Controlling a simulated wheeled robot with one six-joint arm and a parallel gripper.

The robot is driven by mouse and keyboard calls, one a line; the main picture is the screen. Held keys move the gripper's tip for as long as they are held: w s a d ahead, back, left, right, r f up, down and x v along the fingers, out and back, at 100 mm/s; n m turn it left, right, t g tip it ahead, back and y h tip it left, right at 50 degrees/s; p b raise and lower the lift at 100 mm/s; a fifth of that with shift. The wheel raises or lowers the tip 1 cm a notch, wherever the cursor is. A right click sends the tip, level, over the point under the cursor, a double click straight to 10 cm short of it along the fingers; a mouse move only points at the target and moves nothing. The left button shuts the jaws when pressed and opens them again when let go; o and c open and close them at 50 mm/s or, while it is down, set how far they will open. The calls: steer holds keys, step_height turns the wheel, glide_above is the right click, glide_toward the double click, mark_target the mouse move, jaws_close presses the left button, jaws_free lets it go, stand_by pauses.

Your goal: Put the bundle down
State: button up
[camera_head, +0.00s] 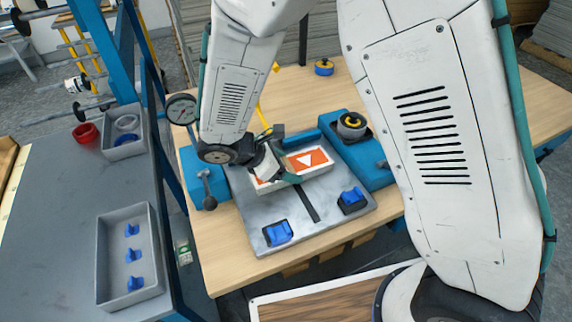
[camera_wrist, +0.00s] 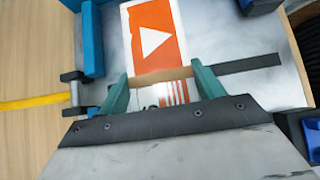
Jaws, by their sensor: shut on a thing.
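The bundle (camera_head: 308,160) is a flat white and orange stack with a white triangle, over the back part of a grey metal plate (camera_head: 290,219). In the wrist view the bundle (camera_wrist: 154,40) has a brown band (camera_wrist: 160,76) across it. My gripper (camera_head: 277,172) is shut on the bundle. Its teal fingers show in the wrist view (camera_wrist: 160,80) at either side of the bundle near the band. The near end of the bundle is partly hidden under my gripper. I cannot tell whether the bundle touches the plate.
Blue blocks (camera_head: 366,160) flank the plate, the right one carrying a black and yellow knob (camera_head: 352,124). Two blue clamps (camera_head: 277,232) (camera_head: 352,198) sit on the plate's front part. A dial gauge (camera_head: 181,109) stands at the left. Grey trays (camera_head: 104,260) lie on the left bench.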

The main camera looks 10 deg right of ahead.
steer(key=o, duration=1.3)
